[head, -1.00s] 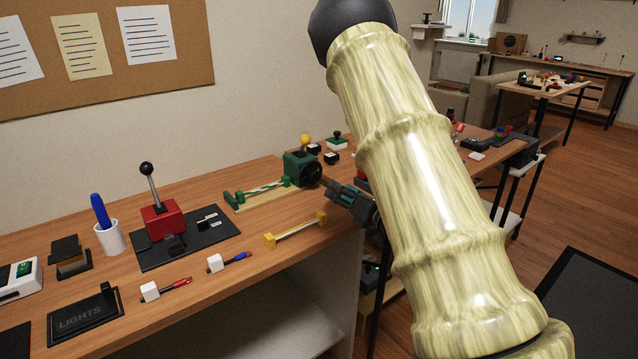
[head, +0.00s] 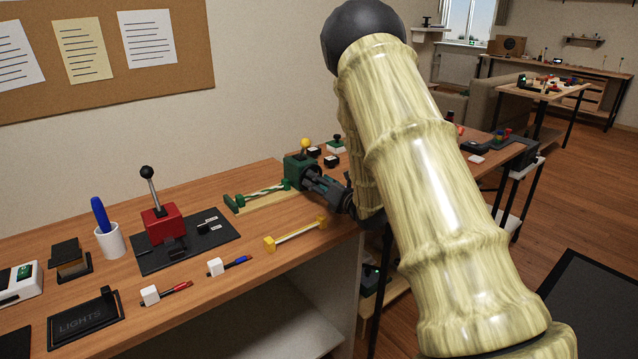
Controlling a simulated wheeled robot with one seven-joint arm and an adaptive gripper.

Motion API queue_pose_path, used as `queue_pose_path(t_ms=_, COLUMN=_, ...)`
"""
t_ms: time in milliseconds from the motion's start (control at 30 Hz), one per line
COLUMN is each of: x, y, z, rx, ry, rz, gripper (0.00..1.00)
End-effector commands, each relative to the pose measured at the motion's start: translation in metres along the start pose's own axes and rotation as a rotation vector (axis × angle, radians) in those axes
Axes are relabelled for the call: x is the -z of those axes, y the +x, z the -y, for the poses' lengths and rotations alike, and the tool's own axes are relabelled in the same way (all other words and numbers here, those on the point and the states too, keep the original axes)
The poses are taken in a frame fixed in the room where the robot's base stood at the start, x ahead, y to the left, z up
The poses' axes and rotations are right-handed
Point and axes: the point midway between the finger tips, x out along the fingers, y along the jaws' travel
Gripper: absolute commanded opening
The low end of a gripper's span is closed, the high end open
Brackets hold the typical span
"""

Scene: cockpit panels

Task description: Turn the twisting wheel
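A green box (head: 293,168) stands towards the back of the wooden desk, with a yellow ball on top. The dark round wheel (head: 311,170) is on its right-hand face, largely covered by my gripper in this view. My gripper (head: 313,183) is right in front of the wheel, its dark fingers pointing left at it. I cannot tell whether the fingers touch the wheel or are around it, nor how far apart they are.
A green twisted rod on a wooden base (head: 262,197) lies left of the box, and a yellow-ended bar (head: 295,235) lies in front. A red lever box (head: 162,222) stands further left. Small black and white button blocks (head: 331,160) sit behind my gripper.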

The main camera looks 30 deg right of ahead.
Motion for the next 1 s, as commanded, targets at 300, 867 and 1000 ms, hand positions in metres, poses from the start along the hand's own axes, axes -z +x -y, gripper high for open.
queue_pose_path(t_ms=300, x=0.0, y=0.0002, z=0.0, rx=0.0, ry=0.0, rz=0.0, gripper=0.38)
queue_pose_path(t_ms=867, x=0.0005, y=0.0003, z=-0.0001, rx=-0.001, ry=0.063, rz=0.0, gripper=0.08)
queue_pose_path(t_ms=1000, x=0.0004, y=0.0002, z=0.0001, rx=-0.001, ry=0.146, rz=0.0, gripper=0.08)
